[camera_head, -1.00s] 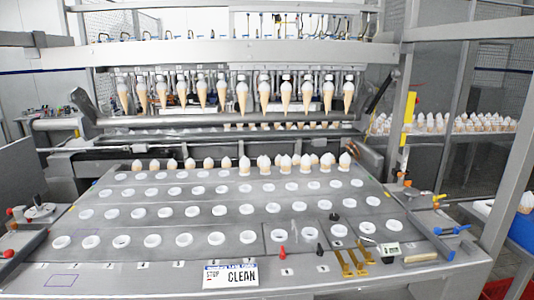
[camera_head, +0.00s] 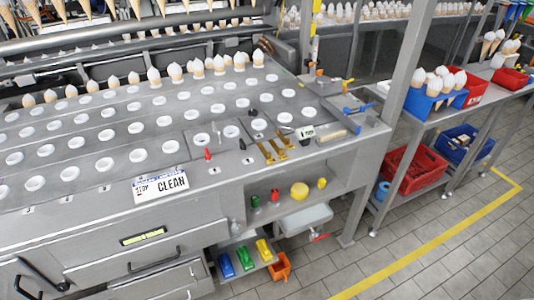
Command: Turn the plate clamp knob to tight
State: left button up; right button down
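Several small controls stand along the front right of the grey machine plate (camera_head: 107,135). A black knob (camera_head: 252,113) sits on the plate between the white rings. A red-topped knob (camera_head: 208,154) and a small black handle (camera_head: 242,144) stand nearer the front edge. I cannot tell which of these is the plate clamp knob, nor read any tight or loose marking. Neither of my grippers is in view.
A "CLEAN" sign (camera_head: 160,184) and brass brackets (camera_head: 272,150) lie at the plate's front edge. Below are shelves with coloured parts and an orange bin (camera_head: 280,267). A side table holds a blue cone crate (camera_head: 436,95). The tiled floor at lower right is clear.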

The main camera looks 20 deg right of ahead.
aim_at(253, 113)
jog(key=i+u, duration=0.2)
jog(key=i, duration=0.95)
